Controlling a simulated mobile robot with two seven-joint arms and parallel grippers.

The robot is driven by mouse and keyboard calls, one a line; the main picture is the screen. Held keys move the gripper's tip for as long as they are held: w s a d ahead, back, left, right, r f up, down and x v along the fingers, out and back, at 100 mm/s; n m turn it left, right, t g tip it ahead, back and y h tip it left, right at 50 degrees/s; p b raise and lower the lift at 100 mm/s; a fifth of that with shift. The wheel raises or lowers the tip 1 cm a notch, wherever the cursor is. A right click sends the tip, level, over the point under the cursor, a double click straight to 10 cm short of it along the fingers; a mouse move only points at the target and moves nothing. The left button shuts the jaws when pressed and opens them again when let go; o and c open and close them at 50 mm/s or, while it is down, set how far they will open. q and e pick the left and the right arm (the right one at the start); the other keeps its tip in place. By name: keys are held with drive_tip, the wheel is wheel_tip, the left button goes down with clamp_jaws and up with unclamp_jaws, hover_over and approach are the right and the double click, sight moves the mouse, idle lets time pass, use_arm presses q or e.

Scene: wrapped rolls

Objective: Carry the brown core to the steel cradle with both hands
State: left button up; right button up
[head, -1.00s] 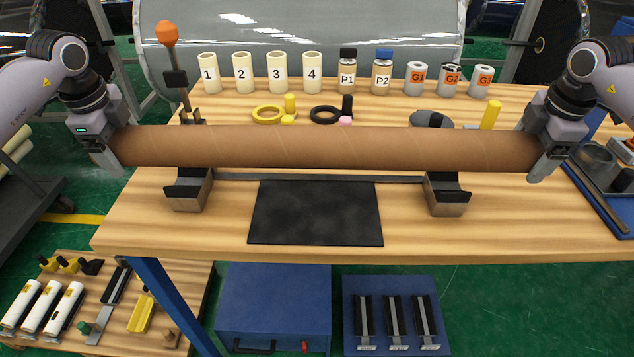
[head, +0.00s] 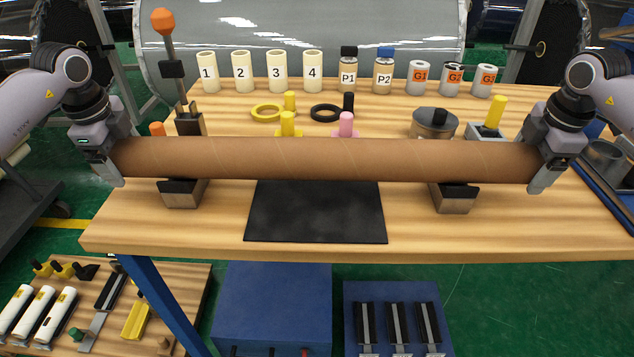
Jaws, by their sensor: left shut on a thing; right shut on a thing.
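The brown core (head: 325,160) is a long tube held level across the table, one end in each gripper. My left gripper (head: 116,168) is shut on its left end and my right gripper (head: 543,170) on its right end. Below the core stand two cradle blocks with dark tops, a left block (head: 181,199) and a right block (head: 453,202). The core hides their upper backs and the rail between them. I cannot tell whether the core touches them. No other steel cradle is clearly visible.
A black mat (head: 316,215) lies in front of the core. An orange-topped lever (head: 166,70) rises at the left.

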use_arm(q)
drive_tip(key=shift+f, duration=0.25)
use_arm(e)
drive_tip(key=shift+f, duration=0.25)
use_arm(q)
drive_tip(key=o, duration=1.7)
use_arm(e)
drive_tip(key=o, duration=1.7)
use_arm(q)
drive_tip(key=r, duration=0.4)
drive_tip(key=s+r, duration=0.1)
drive_tip(key=r, duration=0.2)
drive_tip(key=s+r, duration=0.1)
drive_tip(key=r, duration=0.3)
drive_tip(key=shift+s+r, duration=0.15)
drive_tip(key=shift+r, duration=0.2)
use_arm(e)
drive_tip(key=shift+r, duration=0.1)
drive_tip(key=r, duration=0.4)
drive_tip(key=s+r, duration=0.1)
drive_tip(key=r, duration=0.2)
drive_tip(key=s+r, duration=0.1)
drive_tip(key=r, duration=0.3)
drive_tip(key=shift+s+r, duration=0.2)
drive_tip(key=shift+r, duration=0.1)
use_arm(q)
drive_tip(key=shift+s, duration=0.1)
